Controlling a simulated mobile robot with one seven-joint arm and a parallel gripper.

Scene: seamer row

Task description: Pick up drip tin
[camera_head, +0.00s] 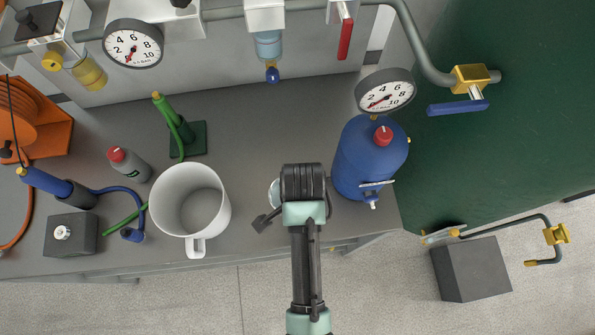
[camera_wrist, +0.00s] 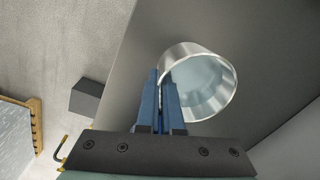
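The drip tin (camera_wrist: 215,97) is a round, shiny metal can, open at the top with a pale bluish inside. It stands on the dark grey bench top in the wrist view. In the head view only a pale sliver of the tin (camera_head: 274,193) shows left of my wrist; the rest is hidden. My gripper (camera_wrist: 161,78) has two blue fingers close together at the tin's left wall. The right finger overlaps the opening and the left finger is outside, with the wall seemingly pinched between them. The contact itself is small and partly hidden.
A blue tank (camera_head: 368,160) with a red cap stands close right of my wrist. A white mug (camera_head: 190,203) stands to the left. Further left are a grey bottle (camera_head: 130,166), a green stand (camera_head: 187,140) and a grey block (camera_head: 70,236). Pipes and gauges run along the back.

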